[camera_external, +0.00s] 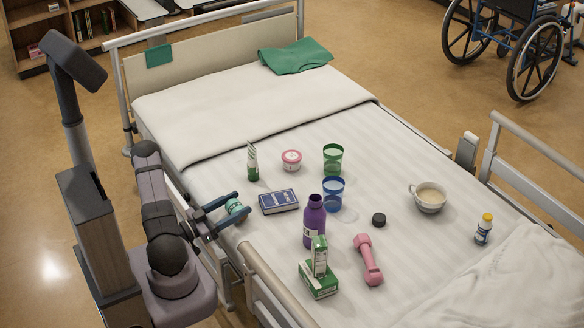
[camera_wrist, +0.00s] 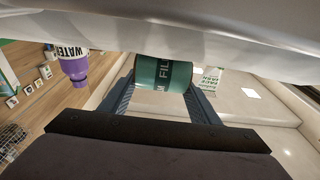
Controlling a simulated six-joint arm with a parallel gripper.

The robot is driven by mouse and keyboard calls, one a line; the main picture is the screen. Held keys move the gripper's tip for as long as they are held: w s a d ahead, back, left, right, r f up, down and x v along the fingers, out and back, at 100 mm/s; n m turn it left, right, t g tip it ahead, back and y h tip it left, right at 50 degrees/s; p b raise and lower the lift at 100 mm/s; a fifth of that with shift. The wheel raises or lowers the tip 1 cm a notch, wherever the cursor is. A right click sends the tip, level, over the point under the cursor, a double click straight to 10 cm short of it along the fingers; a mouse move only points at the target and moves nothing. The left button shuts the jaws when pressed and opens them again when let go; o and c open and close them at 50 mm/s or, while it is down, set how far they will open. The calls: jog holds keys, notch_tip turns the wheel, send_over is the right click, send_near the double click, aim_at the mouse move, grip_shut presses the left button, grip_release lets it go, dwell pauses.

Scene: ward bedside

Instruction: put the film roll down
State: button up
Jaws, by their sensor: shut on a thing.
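The film roll is a green cylinder (camera_external: 234,206) near the left edge of the bed. My gripper (camera_external: 233,206) is shut on it, with one blue finger on each side. In the wrist view the roll (camera_wrist: 163,73) lies between the two fingers (camera_wrist: 160,92), and part of a label reading "FIL" shows. The white bed surface (camera_wrist: 220,35) fills the top of that view, close to the roll. I cannot tell whether the roll touches the bed.
A dark blue book (camera_external: 279,202) lies just right of the roll. A purple bottle (camera_external: 314,222), green boxes (camera_external: 319,280) and a pink dumbbell (camera_external: 368,260) are nearer the front. A green-and-white tube (camera_external: 252,162) stands behind. The bed rail (camera_external: 270,285) runs along the left side.

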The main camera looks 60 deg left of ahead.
aim_at(233, 206)
jog(key=shift+f, duration=0.1)
jog(key=o, duration=1.1)
jog(key=shift+s, duration=0.15)
jog(key=s, duration=0.5)
jog(key=shift+a+f+p, duration=0.1)
jog(key=shift+f+p, duration=0.1)
jog(key=shift+p, duration=0.1)
notch_tip(233, 206, up, 7)
jog(key=p, duration=0.2)
jog(key=shift+w+p, duration=0.15)
jog(key=shift+p, duration=0.15)
